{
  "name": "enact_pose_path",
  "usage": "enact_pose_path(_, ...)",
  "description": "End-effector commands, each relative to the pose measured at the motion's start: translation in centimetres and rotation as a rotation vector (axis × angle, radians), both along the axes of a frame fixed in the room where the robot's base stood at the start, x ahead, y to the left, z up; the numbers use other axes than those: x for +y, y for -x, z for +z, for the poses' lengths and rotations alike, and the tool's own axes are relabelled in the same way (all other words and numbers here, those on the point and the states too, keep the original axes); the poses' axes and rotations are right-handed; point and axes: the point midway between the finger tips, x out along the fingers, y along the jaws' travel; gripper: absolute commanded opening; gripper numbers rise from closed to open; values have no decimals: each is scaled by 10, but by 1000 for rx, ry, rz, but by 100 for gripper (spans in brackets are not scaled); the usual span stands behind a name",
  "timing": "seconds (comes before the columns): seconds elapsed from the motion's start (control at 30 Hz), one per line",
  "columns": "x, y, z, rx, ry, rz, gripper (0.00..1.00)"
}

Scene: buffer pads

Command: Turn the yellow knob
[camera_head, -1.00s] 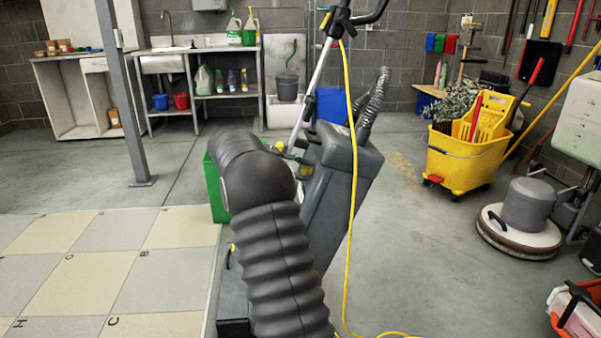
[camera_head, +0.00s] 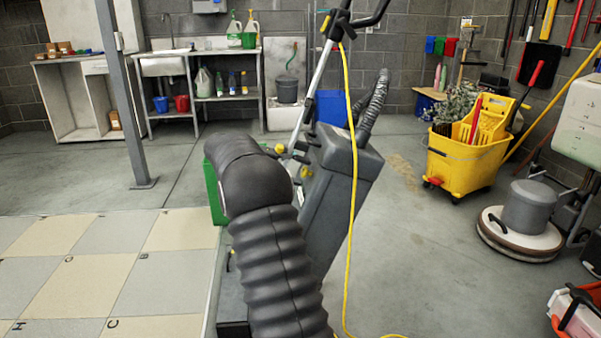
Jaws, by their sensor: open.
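A small yellow knob-like part (camera_head: 280,149) shows just right of the upper end of my black-sleeved arm, near the handle base of the grey floor machine (camera_head: 345,190). A second small yellow spot (camera_head: 306,172) sits a little lower, against the machine's side. I cannot tell for sure which of the two is the knob. My arm rises in front of the machine and bends away at the top. My gripper is hidden behind the arm, so its distance to either yellow part cannot be seen.
A yellow cable (camera_head: 349,220) hangs down in front of the machine. A green box (camera_head: 215,190) stands behind my arm. A yellow mop bucket (camera_head: 460,165) and a round floor polisher (camera_head: 522,222) stand at the right. A grey post (camera_head: 124,100) is at the left.

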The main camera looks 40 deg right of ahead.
Motion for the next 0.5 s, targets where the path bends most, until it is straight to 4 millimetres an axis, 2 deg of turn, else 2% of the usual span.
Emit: enact_pose_path(0.5,76,-42,33,-1,0,2,59)
